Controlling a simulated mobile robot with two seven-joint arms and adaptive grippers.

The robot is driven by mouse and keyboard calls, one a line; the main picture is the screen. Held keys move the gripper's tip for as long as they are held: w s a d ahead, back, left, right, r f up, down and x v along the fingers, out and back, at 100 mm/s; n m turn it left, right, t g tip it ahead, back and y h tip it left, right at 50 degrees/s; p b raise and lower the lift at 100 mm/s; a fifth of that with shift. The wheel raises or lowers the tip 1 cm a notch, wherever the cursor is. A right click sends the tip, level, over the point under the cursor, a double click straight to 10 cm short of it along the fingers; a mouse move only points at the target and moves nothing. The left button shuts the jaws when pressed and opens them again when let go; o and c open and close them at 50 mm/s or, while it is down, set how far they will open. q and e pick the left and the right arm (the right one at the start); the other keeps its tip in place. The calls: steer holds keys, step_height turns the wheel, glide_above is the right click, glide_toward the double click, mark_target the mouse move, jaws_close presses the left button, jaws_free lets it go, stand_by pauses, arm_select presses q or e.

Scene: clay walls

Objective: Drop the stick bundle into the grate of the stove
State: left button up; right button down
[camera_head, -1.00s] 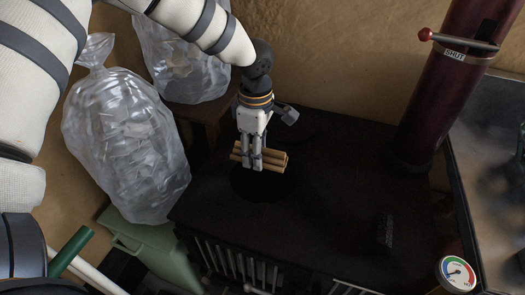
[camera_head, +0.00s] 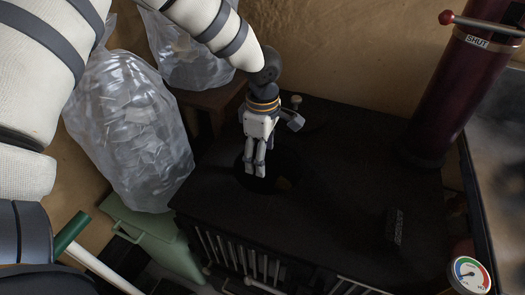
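The stove has a black flat top (camera_head: 335,185) with a round dark opening, the grate (camera_head: 243,181), near its left side. My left gripper (camera_head: 254,172) points down over this opening with its fingers apart and nothing between them. A small tan patch (camera_head: 283,184) shows inside the opening at its right; it looks like part of the stick bundle, the rest being dark or hidden. My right gripper is not in view.
A dark red flue pipe (camera_head: 455,95) with a red-knobbed handle marked SHUT rises at the right. Clear plastic bags (camera_head: 130,130) stand at the left. A green box (camera_head: 150,235) is beside the stove. A dial gauge (camera_head: 469,274) is at lower right. A small knob (camera_head: 296,100) shows behind my gripper.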

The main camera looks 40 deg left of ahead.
arm_select(q)
step_height(320, 180, up, 12)
stand_by(0.3)
